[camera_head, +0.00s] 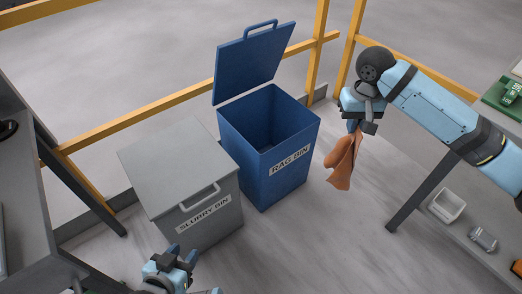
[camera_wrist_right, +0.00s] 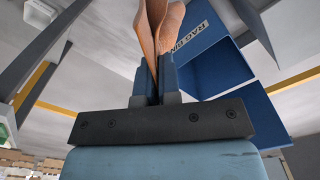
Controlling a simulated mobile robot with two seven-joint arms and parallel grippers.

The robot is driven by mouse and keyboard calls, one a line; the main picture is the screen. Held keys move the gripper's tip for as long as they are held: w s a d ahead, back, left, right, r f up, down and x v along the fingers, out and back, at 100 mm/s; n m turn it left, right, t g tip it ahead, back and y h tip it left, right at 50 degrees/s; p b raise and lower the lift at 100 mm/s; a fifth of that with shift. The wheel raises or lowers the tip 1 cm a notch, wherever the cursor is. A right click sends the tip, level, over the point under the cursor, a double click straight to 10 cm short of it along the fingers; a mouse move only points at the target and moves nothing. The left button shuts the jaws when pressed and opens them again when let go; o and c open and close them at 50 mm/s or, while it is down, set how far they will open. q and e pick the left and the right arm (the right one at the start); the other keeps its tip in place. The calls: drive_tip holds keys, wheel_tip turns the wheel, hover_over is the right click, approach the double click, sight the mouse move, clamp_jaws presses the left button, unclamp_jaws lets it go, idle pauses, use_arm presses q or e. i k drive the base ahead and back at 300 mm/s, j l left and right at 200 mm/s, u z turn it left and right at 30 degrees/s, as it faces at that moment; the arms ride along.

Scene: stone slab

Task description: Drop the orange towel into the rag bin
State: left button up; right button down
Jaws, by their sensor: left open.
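The orange towel (camera_head: 345,160) hangs from my right gripper (camera_head: 364,122), to the right of the rag bin and clear of it. In the right wrist view the towel (camera_wrist_right: 158,28) is pinched between the two fingers (camera_wrist_right: 157,85). The blue rag bin (camera_head: 285,170) stands in the middle with its lid (camera_head: 252,62) raised and its inside dark. The bin also shows in the right wrist view (camera_wrist_right: 212,60), behind the towel. My left gripper (camera_head: 172,262) is open at the bottom, in front of the slurry bin, with nothing seen in it.
The grey slurry bin (camera_head: 178,165) stands shut just left of the rag bin. Yellow rails (camera_head: 140,122) run behind both bins. A grey bench (camera_head: 28,215) is at left. A shelf at right holds a white tray (camera_head: 447,205).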

sight(272, 136)
drive_tip(key=i+l+u, duration=0.3)
drive_tip(key=i+l, duration=0.15)
drive_tip(key=i+l+u, duration=0.25)
drive_tip(key=i+l, duration=0.3)
drive_tip(key=i+l+u, duration=0.3)
drive_tip(key=l, duration=0.35)
drive_tip(key=i, duration=0.1)
